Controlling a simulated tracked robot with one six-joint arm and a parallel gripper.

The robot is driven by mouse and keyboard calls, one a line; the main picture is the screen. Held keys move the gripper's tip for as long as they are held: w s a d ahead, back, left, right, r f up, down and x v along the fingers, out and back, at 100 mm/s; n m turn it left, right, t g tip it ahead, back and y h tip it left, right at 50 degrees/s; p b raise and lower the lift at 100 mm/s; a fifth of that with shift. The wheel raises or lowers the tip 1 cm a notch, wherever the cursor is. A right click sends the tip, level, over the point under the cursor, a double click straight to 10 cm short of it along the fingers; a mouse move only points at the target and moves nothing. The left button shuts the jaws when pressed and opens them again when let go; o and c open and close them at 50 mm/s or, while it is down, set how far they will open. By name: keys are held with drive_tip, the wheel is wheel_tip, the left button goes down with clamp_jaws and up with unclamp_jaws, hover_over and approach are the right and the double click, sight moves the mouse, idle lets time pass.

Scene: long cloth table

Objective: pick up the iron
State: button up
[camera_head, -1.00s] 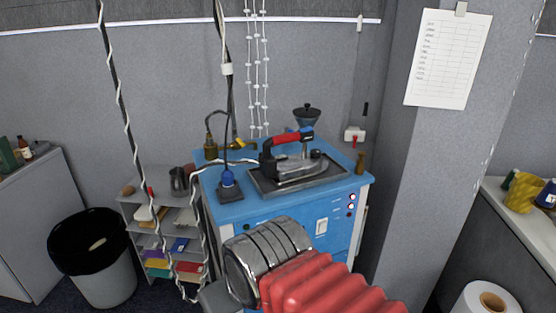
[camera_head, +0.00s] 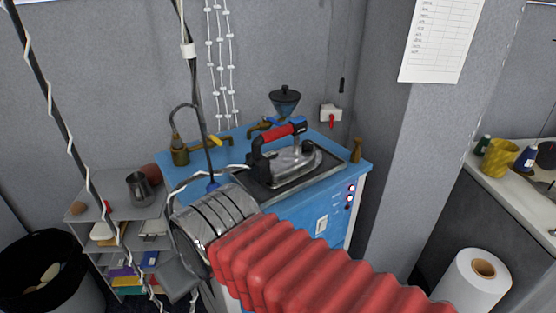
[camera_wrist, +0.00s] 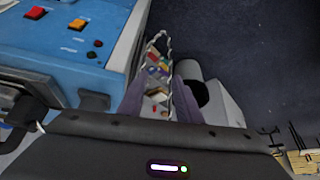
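The iron (camera_head: 291,158) has a silver body and a red and black handle with a blue part at its right end. It rests on a dark tray (camera_head: 265,193) on top of the blue station (camera_head: 333,198). In the head view my arm reaches across the front of the station, apart from the iron. My gripper (camera_wrist: 160,85) shows in the wrist view with its two fingers apart and nothing held. It points down past the station's front, and the iron is not in that view. My arm hides part of the station's front left.
A shelf unit (camera_head: 128,208) holding jugs and coloured items stands left of the station, with a black-lined bin (camera_head: 45,262) farther left. Cables hang at the left. A grey pillar (camera_head: 390,150) stands right.

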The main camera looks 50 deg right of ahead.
drive_tip(key=shift+o, duration=0.2)
drive_tip(key=shift+o, duration=1.4)
drive_tip(key=shift+w+d+r, duration=0.15)
drive_tip(key=shift+w+r, duration=0.05)
drive_tip(key=m+t+h, duration=0.1)
drive_tip(key=m, duration=1.9)
approach(286, 128)
drive_tip(key=f, duration=0.1)
drive_tip(key=shift+w+f, duration=0.3)
drive_tip(key=shift+w, duration=0.05)
drive_tip(key=shift+x, duration=4.35)
